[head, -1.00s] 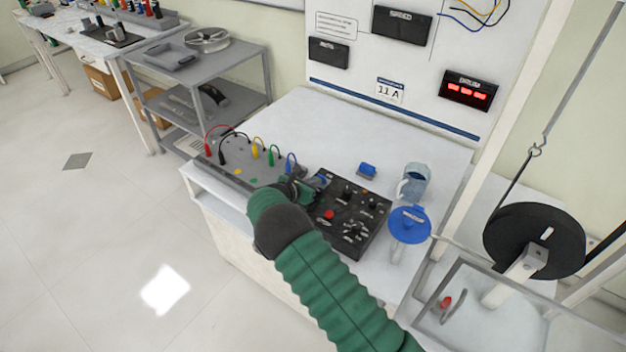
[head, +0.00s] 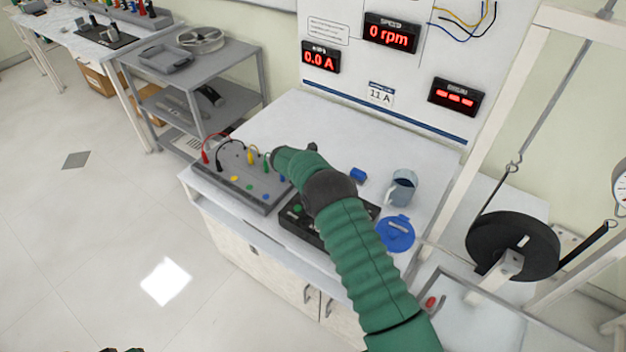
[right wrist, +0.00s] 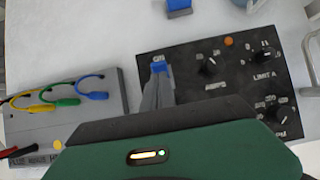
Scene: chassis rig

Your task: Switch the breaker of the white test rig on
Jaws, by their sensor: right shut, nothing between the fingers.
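The black control box (head: 292,221) of the white test rig lies on the white bench, partly hidden behind my right arm in the head view. The right wrist view shows its knobs and its top left corner (right wrist: 213,92). My right gripper (right wrist: 158,76) is shut and empty, its grey fingers over that corner. A blue piece (right wrist: 158,66) shows right at the fingertips; I cannot tell whether they touch it. The fingers are hidden in the head view. The ammeter display (head: 321,57) reads 0.0 A and the speed display (head: 391,34) 0 rpm.
A grey terminal box (head: 240,178) with coloured leads stands left of the control box. A blue block (head: 358,174), a mug (head: 403,187) and a blue disc (head: 396,233) lie to the right. A black flywheel (head: 505,245) in a frame stands at far right.

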